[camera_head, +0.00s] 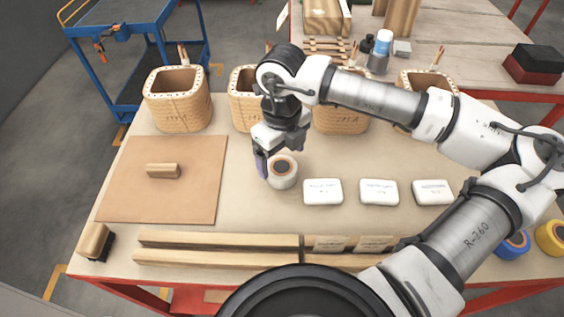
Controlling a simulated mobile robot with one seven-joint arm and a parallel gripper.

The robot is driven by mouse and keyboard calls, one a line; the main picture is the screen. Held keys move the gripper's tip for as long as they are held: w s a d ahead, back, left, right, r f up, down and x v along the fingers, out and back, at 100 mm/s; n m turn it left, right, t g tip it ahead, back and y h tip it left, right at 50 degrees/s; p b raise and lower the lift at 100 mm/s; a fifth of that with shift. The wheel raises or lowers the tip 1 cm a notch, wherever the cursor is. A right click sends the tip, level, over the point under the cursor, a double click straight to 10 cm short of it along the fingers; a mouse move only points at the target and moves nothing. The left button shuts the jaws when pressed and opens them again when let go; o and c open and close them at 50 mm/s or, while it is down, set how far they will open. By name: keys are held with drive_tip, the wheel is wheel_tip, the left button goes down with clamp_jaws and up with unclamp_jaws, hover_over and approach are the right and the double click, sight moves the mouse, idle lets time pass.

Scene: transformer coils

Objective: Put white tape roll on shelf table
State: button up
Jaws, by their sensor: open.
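The white tape roll (284,179) lies on the table, left of the row of white packs. Its dark, brown-ringed centre faces up. My gripper (272,165) is open and points down at the roll. One purple-grey finger is at the roll's left side, seemingly very close to it. The other finger is mostly hidden, so I cannot tell whether either touches the roll. Which surface the task calls the shelf table is not clear; a blue shelf cart (118,30) stands at the back left, and a second table (455,40) stands at the back right.
Several wooden coils (178,108) stand behind the roll. White packs (323,192) lie to its right, and a brown board (190,205) with a small wood block (163,171) lies to its left. Long wooden bars (217,257) lie along the front. Blue and yellow rolls (551,238) sit at right.

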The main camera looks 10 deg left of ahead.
sight(282, 167)
wheel_tip(282, 167, up, 8)
drive_tip(key=shift+r+b, duration=0.2)
drive_tip(key=shift+b, duration=0.1)
